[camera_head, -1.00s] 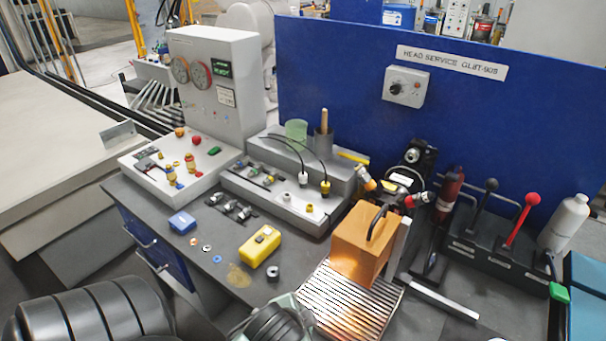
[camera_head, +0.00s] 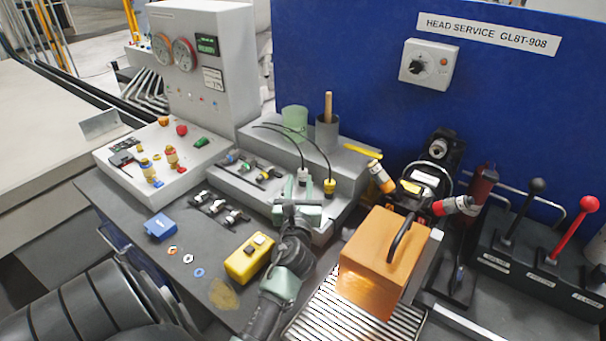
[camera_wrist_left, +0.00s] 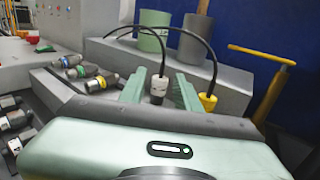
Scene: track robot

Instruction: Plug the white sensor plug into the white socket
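The white plug (camera_head: 303,174) stands upright on the grey stepped block, with a black cable curving up from its top. It also shows in the left wrist view (camera_wrist_left: 158,89). My left gripper (camera_head: 300,188) is open and level with it; in the wrist view its two green fingers (camera_wrist_left: 158,97) appear on either side of the plug, with gaps. I cannot tell how deep the plug sits between them. The yellow plug (camera_wrist_left: 208,102) stands just right of the right finger. I cannot make out the white socket; the gripper hides part of the block's front. My right gripper is not in view.
An orange box (camera_head: 378,262) with a black handle stands on a slatted plate right of my left arm. A yellow box (camera_head: 249,258) lies left of it. Behind the plugs are a green cup (camera_head: 294,121) and grey cup (camera_head: 327,135). Several connectors lie left.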

